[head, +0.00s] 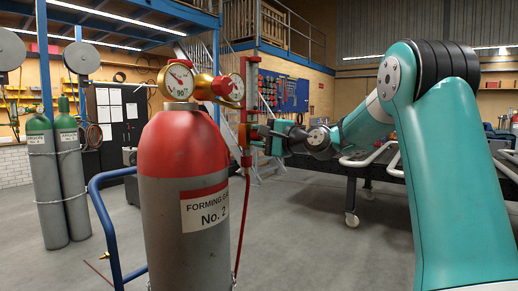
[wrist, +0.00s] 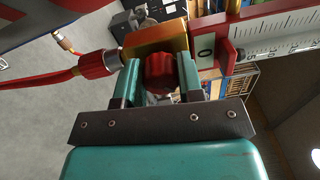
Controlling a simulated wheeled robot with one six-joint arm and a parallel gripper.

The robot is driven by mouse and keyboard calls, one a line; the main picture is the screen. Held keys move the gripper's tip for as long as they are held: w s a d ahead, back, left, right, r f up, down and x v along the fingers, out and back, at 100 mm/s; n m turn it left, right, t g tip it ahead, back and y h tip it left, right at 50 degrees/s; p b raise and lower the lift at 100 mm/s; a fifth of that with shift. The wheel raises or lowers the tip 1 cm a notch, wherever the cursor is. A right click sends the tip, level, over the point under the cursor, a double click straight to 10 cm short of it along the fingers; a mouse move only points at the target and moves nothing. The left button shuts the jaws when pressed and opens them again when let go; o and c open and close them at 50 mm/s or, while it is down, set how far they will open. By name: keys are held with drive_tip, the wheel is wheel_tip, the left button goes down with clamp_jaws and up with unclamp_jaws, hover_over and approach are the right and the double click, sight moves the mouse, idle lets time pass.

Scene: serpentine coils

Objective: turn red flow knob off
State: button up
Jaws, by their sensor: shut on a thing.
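The red flow knob (wrist: 159,73) sits between the two teal fingers of my gripper (wrist: 160,82) in the wrist view, with the fingers closed on its sides. It is attached to a brass block (wrist: 157,42) joined to the flow meter (wrist: 270,30), whose scale shows a "0" beside a red frame. In the head view my gripper (head: 262,138) reaches the lower end of the red upright flow meter (head: 244,100) from the right. The knob is hidden there by the gripper.
A red-topped "Forming gas No. 2" cylinder (head: 190,200) with two gauges (head: 180,80) stands left of my gripper. A red hose (wrist: 70,73) runs from the brass block. A blue cart rail (head: 105,215) is beside the cylinder. A dark table (head: 375,172) stands behind my arm.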

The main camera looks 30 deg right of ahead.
drive_tip(key=n+b, duration=0.5)
drive_tip(key=shift+f+n+b, duration=0.4)
drive_tip(key=n+b, duration=0.4)
drive_tip(key=shift+r+y, duration=0.2)
drive_tip(key=shift+y, duration=0.1)
drive_tip(key=shift+n, duration=0.3)
drive_tip(key=o, duration=0.6)
drive_tip(key=shift+o, duration=0.2)
drive_tip(key=shift+s+d, duration=0.1)
drive_tip(key=r+b+v, duration=0.1)
drive_tip(key=b+v, duration=1.3)
drive_tip(key=v, duration=0.3)
drive_tip(key=shift+f, duration=0.35)
